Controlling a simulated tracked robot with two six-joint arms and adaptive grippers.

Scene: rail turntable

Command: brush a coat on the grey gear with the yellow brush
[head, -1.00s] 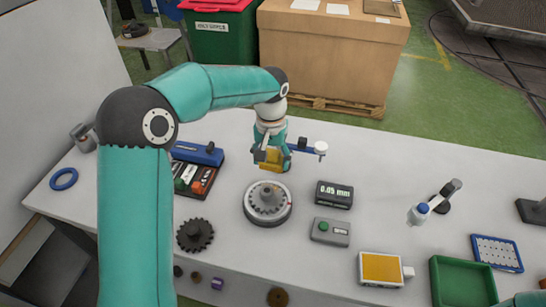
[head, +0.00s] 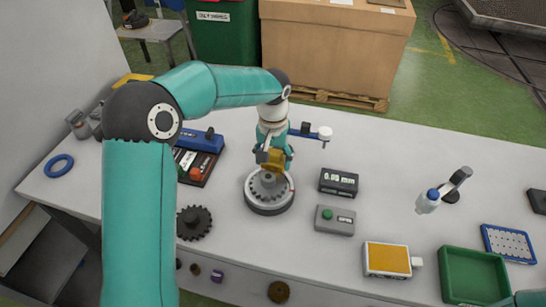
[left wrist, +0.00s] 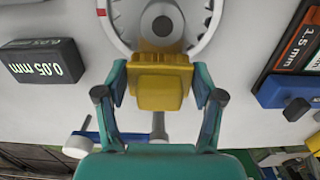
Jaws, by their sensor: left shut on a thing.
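The grey gear (head: 268,183) sits on the round turntable (head: 270,208) near the front middle of the bench. It also shows at the top of the left wrist view (left wrist: 160,22). My left gripper (head: 272,155) is shut on the yellow brush (head: 276,160), just behind the gear's upper part. In the left wrist view the yellow brush (left wrist: 160,88) sits between both fingers, with its far edge at the gear. My right gripper is not in view.
A display box reading 0.05 mm (head: 339,182) and a grey box with a green button (head: 334,220) stand right of the turntable. A dark gear (head: 194,222) lies to its left. A yellow-topped box (head: 388,260) and a green tray (head: 474,277) are at the right.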

